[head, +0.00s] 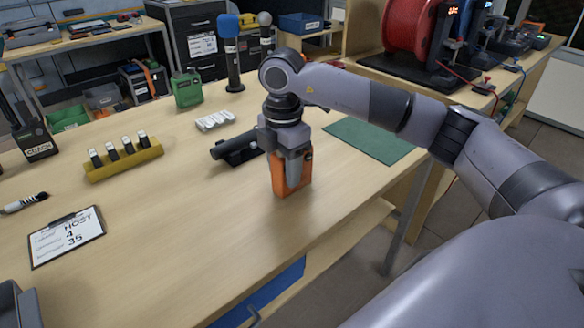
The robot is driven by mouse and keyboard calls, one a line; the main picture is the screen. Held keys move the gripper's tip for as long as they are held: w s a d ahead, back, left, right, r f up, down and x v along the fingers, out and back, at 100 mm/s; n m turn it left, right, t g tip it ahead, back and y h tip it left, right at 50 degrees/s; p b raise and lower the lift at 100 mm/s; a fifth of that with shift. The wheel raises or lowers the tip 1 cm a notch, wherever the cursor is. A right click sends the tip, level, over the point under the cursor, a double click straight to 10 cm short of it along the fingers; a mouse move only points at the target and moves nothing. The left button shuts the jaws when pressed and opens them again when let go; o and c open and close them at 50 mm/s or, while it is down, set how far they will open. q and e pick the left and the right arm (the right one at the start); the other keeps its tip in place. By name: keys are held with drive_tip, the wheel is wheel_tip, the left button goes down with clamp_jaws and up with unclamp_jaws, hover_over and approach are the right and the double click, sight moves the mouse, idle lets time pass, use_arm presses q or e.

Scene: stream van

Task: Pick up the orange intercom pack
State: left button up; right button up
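The orange intercom pack (278,182) stands upright near the middle of the wooden table in the head view. My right gripper (293,165) points straight down over it. A grey finger lies against the face of the pack and covers its upper middle. The far finger is hidden, so I cannot tell whether the fingers press on the pack or stand open around it. The pack looks to be at table height. My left gripper is not in view.
A black handheld device (238,148) lies close behind the pack. A green pack (187,90), a yellow holder (124,162) with small clips, a white strip (215,121) and a clipboard (67,237) are on the table. A green mat (368,140) lies right. The table front is clear.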

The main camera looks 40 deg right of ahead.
drive_tip(key=c, duration=0.5)
drive_tip(key=shift+o, duration=0.2)
